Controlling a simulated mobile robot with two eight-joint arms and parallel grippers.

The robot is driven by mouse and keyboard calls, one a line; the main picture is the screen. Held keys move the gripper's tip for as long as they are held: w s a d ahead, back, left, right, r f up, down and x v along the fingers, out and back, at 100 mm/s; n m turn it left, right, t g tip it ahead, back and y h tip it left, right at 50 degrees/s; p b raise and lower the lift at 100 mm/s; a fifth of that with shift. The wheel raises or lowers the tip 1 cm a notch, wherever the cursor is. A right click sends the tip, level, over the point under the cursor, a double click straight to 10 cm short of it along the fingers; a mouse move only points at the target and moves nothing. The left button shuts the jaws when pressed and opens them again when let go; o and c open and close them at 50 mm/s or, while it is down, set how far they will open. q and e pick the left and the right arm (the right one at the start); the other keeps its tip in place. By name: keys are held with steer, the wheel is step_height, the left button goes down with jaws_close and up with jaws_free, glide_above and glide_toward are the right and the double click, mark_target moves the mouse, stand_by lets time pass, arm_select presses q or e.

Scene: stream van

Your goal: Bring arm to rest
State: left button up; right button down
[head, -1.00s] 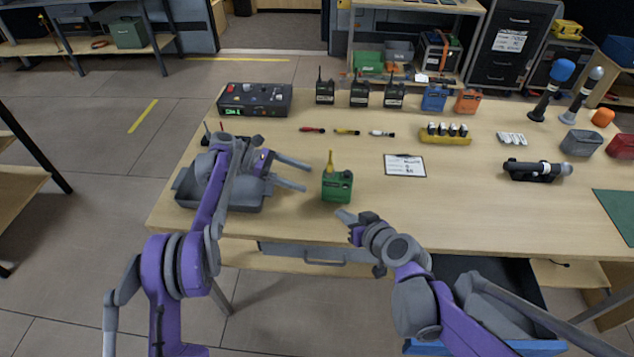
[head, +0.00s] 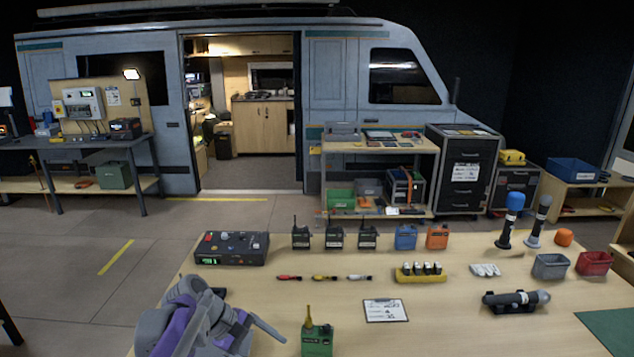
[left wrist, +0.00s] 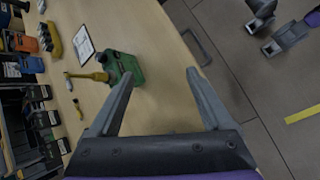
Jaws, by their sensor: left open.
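My left gripper (left wrist: 160,74) is open and empty in the left wrist view, its two fingers apart over the table. In the head view the left arm (head: 190,325) is at the bottom left, above the near left part of the wooden table (head: 430,325). A green box-shaped container with a yellow spout (head: 317,342) stands just right of the left arm. In the left wrist view this green container (left wrist: 127,66) shows just beyond the finger on the left, not between the fingers. My right gripper is out of the head view.
A control box (head: 231,249) and several radios (head: 335,236) stand along the table's back. A clipboard (head: 385,310), a yellow battery holder (head: 421,275) and a dark cylinder on a stand (head: 515,301) are further right. Dark grey parts show at the wrist view's top right. Bare wood surrounds the clipboard.

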arm_select(q)
steer(key=s+a+f+m+t+y+p, duration=0.1)
steer(key=s+m, duration=0.3)
steer(key=s, duration=0.4)
steer(key=s+a+f+m+t+y+p, duration=0.1)
steer(key=s+a+m+t+y, duration=0.1)
steer(key=s, duration=0.6)
steer(key=s+a+f+m+t+y+p, duration=0.1)
steer(key=s+a+m+y, duration=0.3)
steer(key=s, duration=0.4)
steer(key=shift+m+y+p, duration=0.4)
steer(key=shift+m, duration=0.4)
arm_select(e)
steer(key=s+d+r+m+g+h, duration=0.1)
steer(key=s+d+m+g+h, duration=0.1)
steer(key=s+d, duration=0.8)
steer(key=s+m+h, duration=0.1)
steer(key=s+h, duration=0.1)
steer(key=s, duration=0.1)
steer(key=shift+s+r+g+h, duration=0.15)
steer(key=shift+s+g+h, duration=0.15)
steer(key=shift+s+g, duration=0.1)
